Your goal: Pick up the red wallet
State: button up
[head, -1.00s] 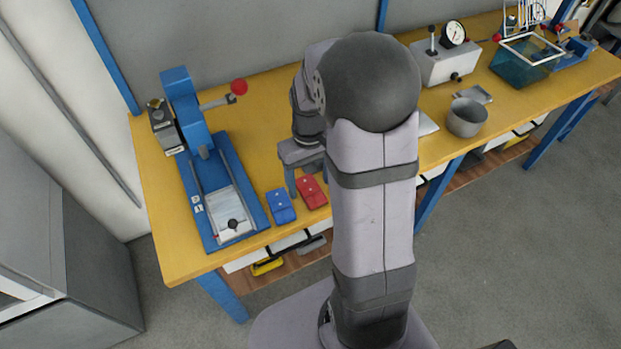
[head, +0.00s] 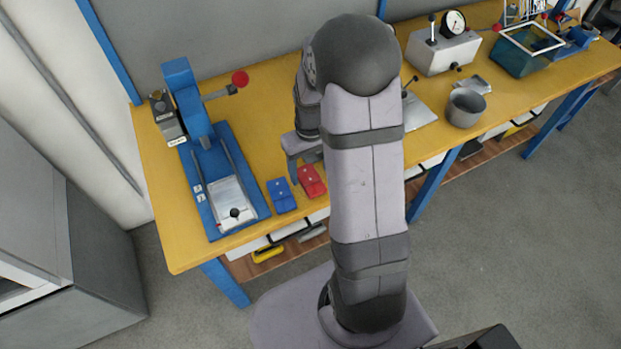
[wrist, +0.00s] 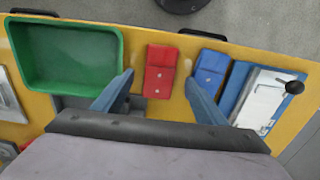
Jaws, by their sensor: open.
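The red wallet (head: 311,181) lies flat near the front edge of the yellow bench, just right of a blue wallet (head: 282,195). In the wrist view the red wallet (wrist: 160,72) shows between and ahead of my fingertips, and the blue wallet (wrist: 209,72) is to its right. My gripper (wrist: 159,82) is open, with one blue-grey finger on each side and nothing held. In the head view my gripper (head: 306,168) is just behind the red wallet; my arm hides part of it. How high the fingers are above the bench is unclear.
A green tray (wrist: 122,55) is left of the red wallet in the wrist view. A blue press (head: 215,150) with a red-knobbed lever stands at the bench's left. A grey pot (head: 467,108) and a gauge box (head: 443,52) are at the right.

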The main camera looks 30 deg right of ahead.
aim_at(310, 179)
jog(key=shift+f, duration=1.55)
jog(key=c, duration=1.1)
jog(key=shift+c, duration=0.2)
jog(key=shift+w+r, duration=0.1)
notch_tip(310, 179, up, 10)
jog(key=b, duration=0.1)
